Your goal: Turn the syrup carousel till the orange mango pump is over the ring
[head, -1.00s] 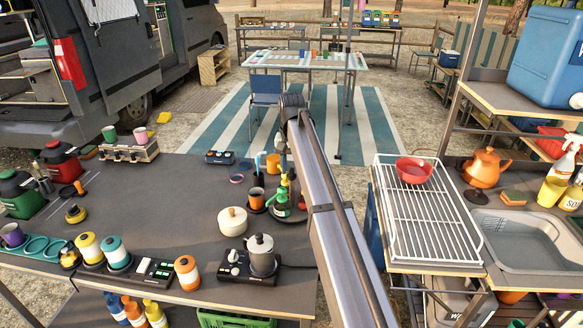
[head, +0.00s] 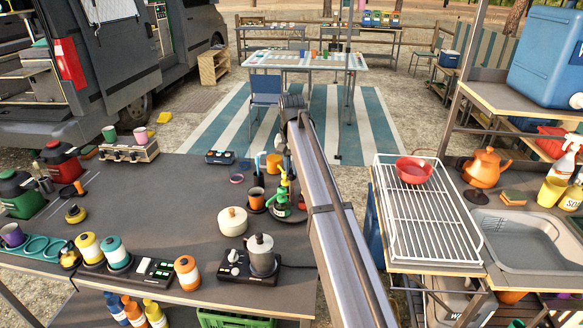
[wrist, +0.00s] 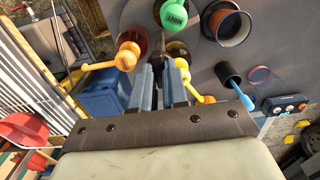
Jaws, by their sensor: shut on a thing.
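The syrup carousel (head: 291,215) stands at the right end of the dark counter in the head view, partly behind my arm. Its green mint pump (wrist: 174,16) is at the top of the wrist view. An orange pump (wrist: 128,52) with a long spout is left of my fingers. A yellow-orange pump (wrist: 184,72) is at their right, its spout pointing right. My gripper (wrist: 160,78) is shut on a part of the carousel among the pumps; the fingers hide which part. An orange cup (head: 257,198) stands on a dark round base beside the carousel. I cannot clearly make out the ring.
A dark cup with a blue-handled tool (wrist: 232,82) and a small purple-rimmed round thing (wrist: 260,74) are near the carousel. A cream pot (head: 232,221) and a moka pot (head: 261,254) stand in front. A white rack (head: 428,215) lies to the right. The counter's middle is clear.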

